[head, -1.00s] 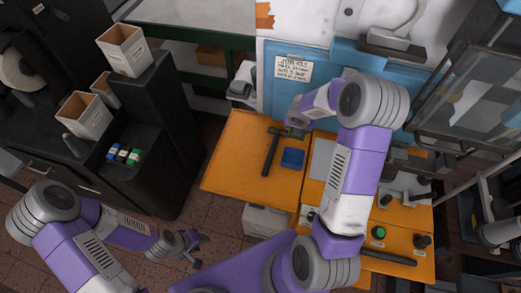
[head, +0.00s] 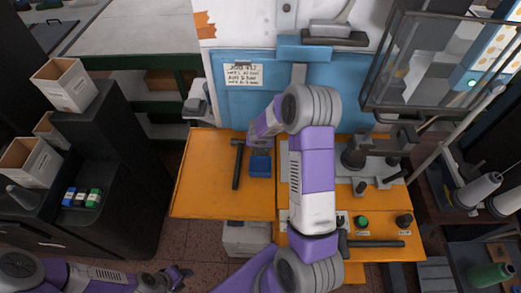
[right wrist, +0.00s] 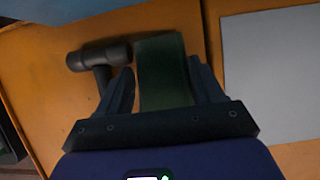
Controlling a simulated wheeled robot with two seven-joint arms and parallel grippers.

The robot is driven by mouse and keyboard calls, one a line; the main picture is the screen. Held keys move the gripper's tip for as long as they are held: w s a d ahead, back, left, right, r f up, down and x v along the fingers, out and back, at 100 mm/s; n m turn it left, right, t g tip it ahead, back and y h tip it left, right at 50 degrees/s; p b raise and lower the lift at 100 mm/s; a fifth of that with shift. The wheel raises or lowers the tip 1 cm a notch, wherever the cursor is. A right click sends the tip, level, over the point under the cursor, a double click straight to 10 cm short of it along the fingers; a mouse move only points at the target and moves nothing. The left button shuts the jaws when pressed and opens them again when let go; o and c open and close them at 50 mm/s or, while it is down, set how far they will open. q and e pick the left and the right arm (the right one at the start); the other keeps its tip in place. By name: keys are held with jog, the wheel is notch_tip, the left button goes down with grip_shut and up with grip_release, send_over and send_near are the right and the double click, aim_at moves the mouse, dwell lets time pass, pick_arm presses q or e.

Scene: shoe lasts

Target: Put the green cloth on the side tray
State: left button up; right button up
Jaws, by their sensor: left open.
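The green cloth (right wrist: 163,72) shows in the right wrist view as a dark green strip on the orange bench side. My right gripper (right wrist: 162,80) has one finger on each side of it. I cannot tell whether the fingers press on it. In the head view my right arm hides most of that gripper and the cloth. My left gripper (head: 184,276) is open and empty at the lower left, away from the bench. The orange panel (head: 205,185) left of the bench seam may be the side tray; I cannot tell for sure.
A black hammer (head: 237,165) lies on the orange panel, close left of the cloth (right wrist: 100,57). A grey sheet (right wrist: 275,70) lies right of the seam. A dark cabinet (head: 115,150) with open boxes stands left.

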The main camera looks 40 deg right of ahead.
jog(key=o, duration=0.4)
jog(key=shift+s+a+f, duration=0.1)
jog(key=shift+s+f, duration=0.2)
jog(key=shift+f, duration=0.3)
jog(key=shift+s+a+f, duration=0.1)
jog(key=shift+s+f, duration=0.2)
jog(key=shift+f, duration=0.25)
jog(key=shift+w+d, duration=0.1)
jog(key=shift+w, duration=0.2)
jog(key=shift+r, duration=0.1)
jog(key=p+v, duration=0.4)
jog(key=v, duration=0.8)
jog(key=shift+r, duration=0.2)
jog(key=shift+w, duration=0.15)
